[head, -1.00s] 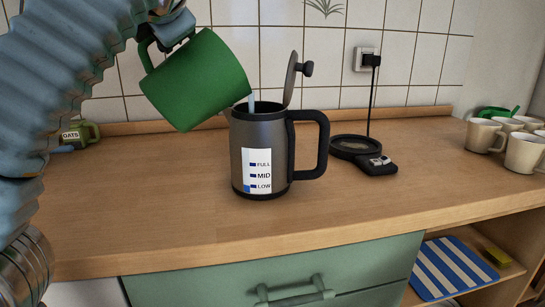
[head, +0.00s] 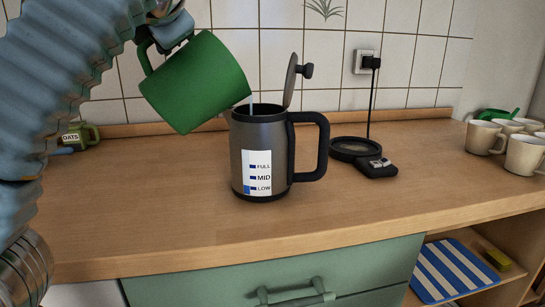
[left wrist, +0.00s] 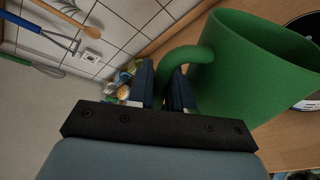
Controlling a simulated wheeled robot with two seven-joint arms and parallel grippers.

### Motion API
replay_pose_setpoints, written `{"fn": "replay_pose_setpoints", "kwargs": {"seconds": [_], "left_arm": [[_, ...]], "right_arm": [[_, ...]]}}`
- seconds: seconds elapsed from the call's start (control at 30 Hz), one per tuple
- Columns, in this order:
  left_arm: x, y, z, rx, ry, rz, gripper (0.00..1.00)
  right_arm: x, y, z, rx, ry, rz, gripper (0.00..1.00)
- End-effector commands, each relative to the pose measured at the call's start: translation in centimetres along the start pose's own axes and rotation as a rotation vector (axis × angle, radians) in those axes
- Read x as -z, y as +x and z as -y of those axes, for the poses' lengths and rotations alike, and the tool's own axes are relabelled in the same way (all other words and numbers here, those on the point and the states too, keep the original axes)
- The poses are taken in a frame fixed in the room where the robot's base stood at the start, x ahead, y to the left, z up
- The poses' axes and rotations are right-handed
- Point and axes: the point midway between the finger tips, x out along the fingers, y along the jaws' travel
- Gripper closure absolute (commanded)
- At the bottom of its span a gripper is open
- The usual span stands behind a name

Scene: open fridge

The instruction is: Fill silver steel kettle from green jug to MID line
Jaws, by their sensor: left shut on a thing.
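The silver steel kettle (head: 261,135) stands upright on the worktop with its lid (head: 292,78) raised and its black handle to the right. Its white gauge is marked FULL, MID and LOW; a blue column (head: 247,190) at the lower left reaches about the LOW mark, below MID. The green jug (head: 195,82) is tilted over the kettle's left rim, and a thin pale stream runs from its lip into the opening. My left gripper (head: 168,35) is shut on the jug's handle, which shows between the fingers (left wrist: 174,88) in the left wrist view. My right gripper is out of view.
A black kettle base (head: 356,148) with a cord to a wall socket (head: 366,60) lies right of the kettle. Several cream mugs (head: 485,137) stand at the far right. A green OATS container (head: 80,136) is at the left. The worktop front is clear.

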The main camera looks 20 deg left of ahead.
Motion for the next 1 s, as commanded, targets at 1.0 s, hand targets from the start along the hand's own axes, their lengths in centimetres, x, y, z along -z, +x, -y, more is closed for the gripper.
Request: {"fn": "replay_pose_setpoints", "kwargs": {"seconds": [1.0], "left_arm": [[-0.77, -0.15, -0.07, -0.008, 0.052, -0.016, 1.0]], "right_arm": [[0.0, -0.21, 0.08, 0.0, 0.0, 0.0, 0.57]]}}
